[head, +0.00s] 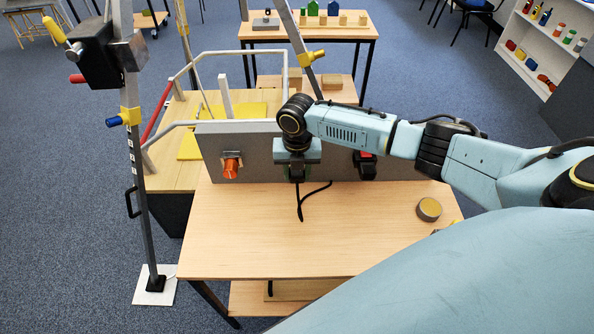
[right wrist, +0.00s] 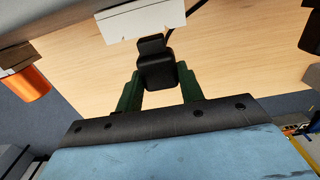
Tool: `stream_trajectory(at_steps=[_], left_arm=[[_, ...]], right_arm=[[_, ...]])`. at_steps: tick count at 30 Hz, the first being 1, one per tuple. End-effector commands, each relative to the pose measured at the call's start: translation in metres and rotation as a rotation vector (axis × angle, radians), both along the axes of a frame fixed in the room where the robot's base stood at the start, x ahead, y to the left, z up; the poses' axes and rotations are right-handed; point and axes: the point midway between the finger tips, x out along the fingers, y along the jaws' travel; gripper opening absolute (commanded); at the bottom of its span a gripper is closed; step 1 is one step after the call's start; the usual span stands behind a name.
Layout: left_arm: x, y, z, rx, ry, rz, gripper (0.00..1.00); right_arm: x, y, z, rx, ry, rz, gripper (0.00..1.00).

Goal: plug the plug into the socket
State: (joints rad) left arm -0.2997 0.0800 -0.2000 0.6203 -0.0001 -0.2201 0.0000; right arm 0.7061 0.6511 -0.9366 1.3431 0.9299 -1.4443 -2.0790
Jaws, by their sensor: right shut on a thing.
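My right gripper (head: 297,176) is at the front of the upright grey panel (head: 262,140), low and near its middle. In the right wrist view its green fingers (right wrist: 158,90) are shut on a black plug (right wrist: 156,72). A black cable (head: 301,208) hangs below the gripper onto the table. A white box-like part (right wrist: 142,20), which looks like the socket, is just ahead of the plug. I cannot tell whether the plug touches it or has entered it. In the head view the arm hides the socket. My left gripper is not in view.
An orange fitting (head: 231,167) sits on the panel left of the gripper, a black-and-red one (head: 365,164) to the right. A round tan-topped piece (head: 429,209) lies on the table's (head: 290,245) right side. A grey pole (head: 140,190) stands left. The table's front is mostly clear.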

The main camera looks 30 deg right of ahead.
Motion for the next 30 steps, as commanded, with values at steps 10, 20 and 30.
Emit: stream_trajectory(at_steps=[10,20,30], left_arm=[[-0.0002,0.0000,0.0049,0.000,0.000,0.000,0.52],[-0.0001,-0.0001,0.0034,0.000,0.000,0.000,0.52],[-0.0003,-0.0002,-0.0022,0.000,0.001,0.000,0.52]], right_arm=[[0.0001,-0.0003,0.0003,0.000,0.000,0.000,0.15],[0.0010,-0.0009,-0.0003,0.000,0.000,-0.001,0.15],[0.0075,-0.0046,-0.0005,-0.001,-0.001,-0.001,0.15]])
